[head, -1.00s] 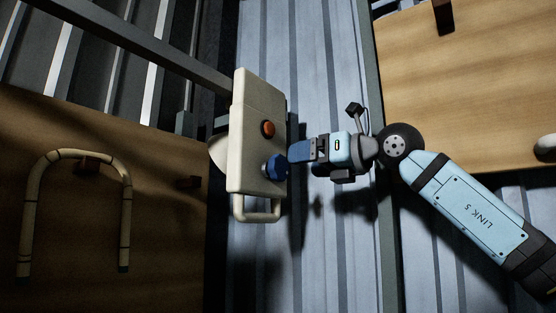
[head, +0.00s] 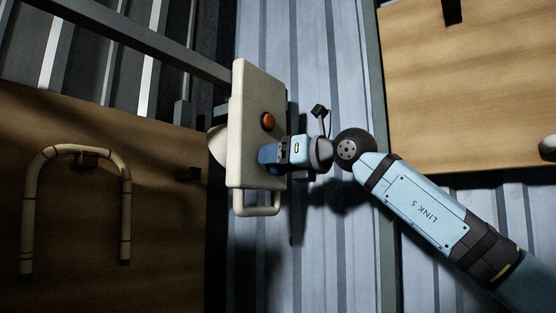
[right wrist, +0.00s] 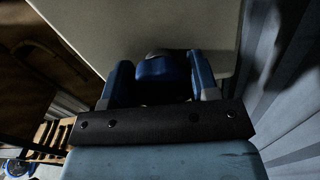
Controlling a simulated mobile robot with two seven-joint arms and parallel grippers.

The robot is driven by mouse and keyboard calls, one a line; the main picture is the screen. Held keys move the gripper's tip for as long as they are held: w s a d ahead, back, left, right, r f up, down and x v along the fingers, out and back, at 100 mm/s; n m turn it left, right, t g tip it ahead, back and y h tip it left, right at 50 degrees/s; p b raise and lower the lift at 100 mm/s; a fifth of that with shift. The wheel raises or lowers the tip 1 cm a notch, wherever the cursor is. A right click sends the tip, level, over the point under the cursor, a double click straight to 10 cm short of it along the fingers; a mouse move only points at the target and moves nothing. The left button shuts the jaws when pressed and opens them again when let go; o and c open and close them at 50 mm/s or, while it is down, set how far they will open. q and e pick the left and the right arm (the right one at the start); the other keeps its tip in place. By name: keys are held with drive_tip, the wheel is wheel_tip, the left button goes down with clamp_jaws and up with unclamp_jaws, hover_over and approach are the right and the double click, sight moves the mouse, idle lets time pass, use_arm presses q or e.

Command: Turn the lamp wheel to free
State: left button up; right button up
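The cream lamp (head: 250,95) hangs in the middle of the head view, with an orange-red button (head: 268,121) on its face and a loop handle below. My right gripper (head: 268,156) is at the lamp's lower right side and hides its blue wheel there. In the right wrist view the blue wheel (right wrist: 162,70) sits between my two spread blue fingers, near their tips. The fingers straddle it; whether they touch it is hard to tell. My left gripper is not in view.
A grey bar (head: 130,40) runs to the lamp from the upper left. A wooden board (head: 150,230) at the left carries a bent rattan piece (head: 125,210). Another wooden board (head: 480,100) is at the upper right. Corrugated metal (head: 330,260) lies below the arm.

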drive_tip(key=shift+c, duration=0.6)
